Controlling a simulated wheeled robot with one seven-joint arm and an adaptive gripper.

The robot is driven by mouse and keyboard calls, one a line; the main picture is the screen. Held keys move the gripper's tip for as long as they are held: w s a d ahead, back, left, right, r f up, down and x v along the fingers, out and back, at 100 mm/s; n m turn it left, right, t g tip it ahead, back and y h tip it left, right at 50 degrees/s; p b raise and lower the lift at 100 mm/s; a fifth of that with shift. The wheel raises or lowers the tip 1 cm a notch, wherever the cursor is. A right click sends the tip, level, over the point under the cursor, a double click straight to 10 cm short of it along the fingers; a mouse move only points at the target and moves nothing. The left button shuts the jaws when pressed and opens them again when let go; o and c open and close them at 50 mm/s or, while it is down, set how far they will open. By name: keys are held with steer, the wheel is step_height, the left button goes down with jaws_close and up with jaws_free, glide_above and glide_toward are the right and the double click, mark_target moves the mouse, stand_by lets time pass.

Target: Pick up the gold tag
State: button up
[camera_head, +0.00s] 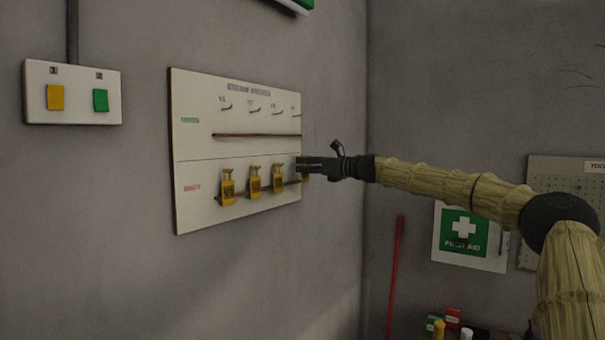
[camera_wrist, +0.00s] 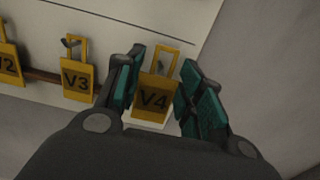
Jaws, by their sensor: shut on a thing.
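Several gold tags hang in a row on the lower part of a white wall board. In the wrist view, the gold tag marked V4 (camera_wrist: 153,98) is between the teal-padded fingers of my gripper (camera_wrist: 162,95), which is shut on it. In the head view, my gripper (camera_head: 303,168) is at the board's right edge, and the V4 tag is mostly hidden there.
The white board (camera_head: 240,150) has a row of empty upper hooks (camera_head: 255,110) and a brown rail (camera_head: 255,135). A switch plate (camera_head: 75,92) is at left. A first aid sign (camera_head: 464,232) and a red pole (camera_head: 395,275) are at right. Free space lies before the board.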

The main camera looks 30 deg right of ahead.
steer(key=s+d+r+b, duration=0.3)
steer(key=s+d+r, duration=0.1)
steer(key=s, duration=0.6)
steer(key=shift+s+d+r+b, duration=0.2)
steer(key=shift+r+b, duration=0.2)
steer(key=shift+r, duration=0.5)
steer(key=h+p, duration=0.4)
steer(key=p, duration=0.1)
glide_toward(295, 123)
steer(key=s+d, duration=0.2)
steer(key=s, duration=0.1)
steer(key=shift+w+a+r, duration=0.1)
steer(key=shift+w+a, duration=0.35)
steer(key=shift+w, duration=0.85)
steer(key=shift+w+a, duration=0.45)
steer(key=shift+w, duration=0.85)
steer(key=shift+w+a+r, duration=0.1)
steer(key=shift+w+a, duration=0.4)
steer(key=shift+w, duration=0.8)
steer(key=shift+w+a+f+p, duration=0.15)
steer(key=shift+w+f+p, duration=0.25)
steer(key=shift+w+p, duration=0.15)
steer(key=shift+f, duration=0.15)
